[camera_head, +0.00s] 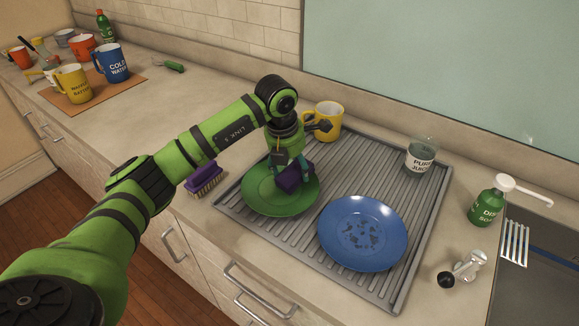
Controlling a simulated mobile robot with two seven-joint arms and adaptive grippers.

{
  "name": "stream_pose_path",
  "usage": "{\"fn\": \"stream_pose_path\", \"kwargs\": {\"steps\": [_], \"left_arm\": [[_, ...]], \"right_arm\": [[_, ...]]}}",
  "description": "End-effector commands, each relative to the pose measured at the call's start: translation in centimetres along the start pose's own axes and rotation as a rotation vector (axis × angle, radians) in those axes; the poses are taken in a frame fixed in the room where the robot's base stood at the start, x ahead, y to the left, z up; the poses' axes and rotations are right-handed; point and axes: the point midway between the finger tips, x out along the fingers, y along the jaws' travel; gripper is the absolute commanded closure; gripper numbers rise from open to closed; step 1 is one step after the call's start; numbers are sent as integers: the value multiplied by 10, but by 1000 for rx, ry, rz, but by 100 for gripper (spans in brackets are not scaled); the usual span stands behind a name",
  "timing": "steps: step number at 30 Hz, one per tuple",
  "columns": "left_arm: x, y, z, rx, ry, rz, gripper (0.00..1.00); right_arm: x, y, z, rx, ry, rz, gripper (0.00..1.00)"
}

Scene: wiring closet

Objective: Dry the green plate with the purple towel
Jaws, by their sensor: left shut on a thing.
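The green plate (262,200) lies on the left part of the grey ridged drying mat. My left gripper (292,176) points down over the plate's upper right part. It is shut on the purple towel (294,181), which looks like a small folded dark block. The towel is at or just above the plate; I cannot tell whether it touches. Towel and gripper hide part of the plate. My right gripper is not in view.
A blue plate (361,240) with dark marks lies right of the green plate on the drying mat (384,168). A yellow mug (329,118) and a glass (420,158) stand behind. A purple brush (203,180) lies left of the mat. A soap bottle (487,204) stands at right.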

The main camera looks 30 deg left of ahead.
Motion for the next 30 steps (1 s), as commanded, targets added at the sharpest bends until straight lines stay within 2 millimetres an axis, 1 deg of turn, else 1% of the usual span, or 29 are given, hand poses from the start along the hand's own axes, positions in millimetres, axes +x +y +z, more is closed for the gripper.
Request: {"fn": "stream_pose_path", "kwargs": {"steps": [7, 20, 30], "left_arm": [[-1, 0, -3, 0, 0, 0, 80], [-4, 1, -27, -2, 1, 0, 80], [-3, 0, -29, -1, 3, -1, 80]], "right_arm": [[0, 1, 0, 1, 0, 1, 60], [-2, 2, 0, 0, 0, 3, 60], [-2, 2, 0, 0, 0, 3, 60]]}}
